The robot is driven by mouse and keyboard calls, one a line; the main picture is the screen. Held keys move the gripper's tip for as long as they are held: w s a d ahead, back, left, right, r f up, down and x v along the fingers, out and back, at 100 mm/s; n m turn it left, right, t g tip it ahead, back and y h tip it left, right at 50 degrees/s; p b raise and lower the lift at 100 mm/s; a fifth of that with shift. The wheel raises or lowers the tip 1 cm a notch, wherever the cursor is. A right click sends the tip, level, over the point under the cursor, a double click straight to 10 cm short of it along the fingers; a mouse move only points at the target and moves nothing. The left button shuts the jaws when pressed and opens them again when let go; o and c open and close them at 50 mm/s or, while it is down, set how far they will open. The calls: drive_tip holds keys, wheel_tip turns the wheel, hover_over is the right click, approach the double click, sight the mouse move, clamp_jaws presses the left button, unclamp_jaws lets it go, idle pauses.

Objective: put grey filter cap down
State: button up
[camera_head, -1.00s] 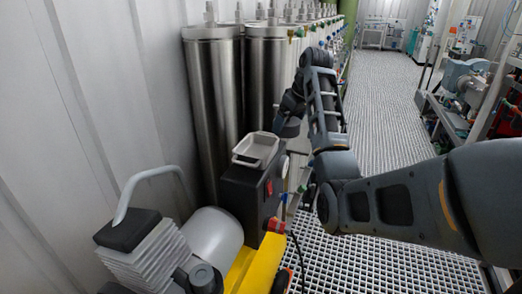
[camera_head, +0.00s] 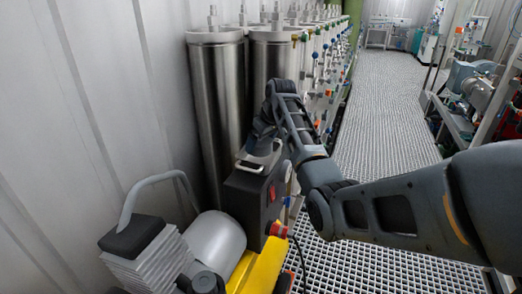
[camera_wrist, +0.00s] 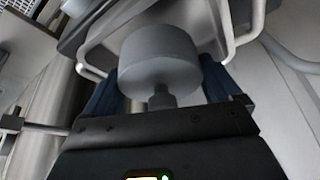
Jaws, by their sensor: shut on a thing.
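The grey filter cap (camera_wrist: 158,58) is a round, light grey piece with a short stem, held between the dark fingers of my gripper (camera_wrist: 160,92) in the wrist view. In the head view my gripper (camera_head: 262,138) is over the small pale tray (camera_head: 250,166) on top of the black box. The gripper and arm hide most of the tray there, and I cannot make out the cap. The wrist view shows the tray's pale rim (camera_wrist: 228,28) around and beyond the cap. I cannot tell whether the cap touches the tray.
The black box (camera_head: 245,200) with a red switch sits on a yellow frame (camera_head: 262,268) with a grey motor (camera_head: 215,240). Tall steel vessels (camera_head: 217,100) stand close behind the tray. A corrugated wall is at the left. The grated aisle (camera_head: 385,125) is clear.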

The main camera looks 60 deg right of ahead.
drive_tip(key=shift+f+p, duration=0.3)
drive_tip(key=shift+f, duration=1.6)
drive_tip(key=o, duration=0.7)
drive_tip(key=shift+o, duration=0.2)
drive_tip(key=shift+r, duration=0.1)
drive_tip(key=v, duration=1.2)
drive_tip(key=shift+b, duration=0.45)
